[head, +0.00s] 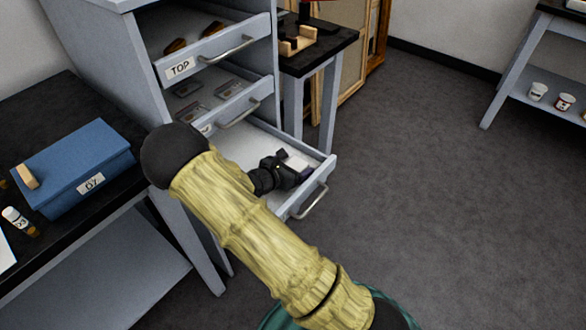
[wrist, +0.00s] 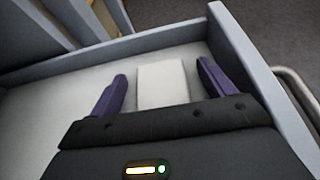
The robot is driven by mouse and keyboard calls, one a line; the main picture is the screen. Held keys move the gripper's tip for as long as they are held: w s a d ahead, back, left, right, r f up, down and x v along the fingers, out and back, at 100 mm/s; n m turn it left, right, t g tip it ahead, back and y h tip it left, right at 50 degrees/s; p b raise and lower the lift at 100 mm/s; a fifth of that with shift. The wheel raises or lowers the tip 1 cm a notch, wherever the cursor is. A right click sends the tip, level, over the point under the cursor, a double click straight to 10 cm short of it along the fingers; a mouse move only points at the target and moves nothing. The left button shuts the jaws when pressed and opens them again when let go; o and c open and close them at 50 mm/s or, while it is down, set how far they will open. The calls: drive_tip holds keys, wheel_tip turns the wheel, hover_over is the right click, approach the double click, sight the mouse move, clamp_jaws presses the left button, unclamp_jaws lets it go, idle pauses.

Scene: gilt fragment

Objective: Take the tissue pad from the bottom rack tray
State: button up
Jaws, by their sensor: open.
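The bottom rack tray (head: 325,176) is pulled out, low on the rack, with a pale floor and grey walls. A white block-shaped pad, which looks like the tissue pad (head: 297,163), lies in it towards the front right. My gripper (head: 289,160) is inside the tray's outline, over the pad. In the wrist view the tissue pad (wrist: 162,83) lies between the two purple fingers of my gripper (wrist: 160,82), with a gap on each side. The fingers are open and hold nothing. The pad's near end is hidden behind the gripper body.
The top tray (head: 225,42) and middle tray (head: 232,106) stand open above, holding small items. A dark bench with a blue box (head: 73,166) is at the left. A dark-topped table (head: 325,52) stands behind the rack. The floor at the right is clear.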

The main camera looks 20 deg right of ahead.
sight(294, 166)
drive_tip(key=c, duration=1.1)
drive_tip(key=shift+o, duration=0.2)
drive_tip(key=shift+r, duration=0.15)
wheel_tip(294, 166, up, 10)
drive_tip(key=p, duration=0.2)
drive_tip(key=shift+p, duration=0.4)
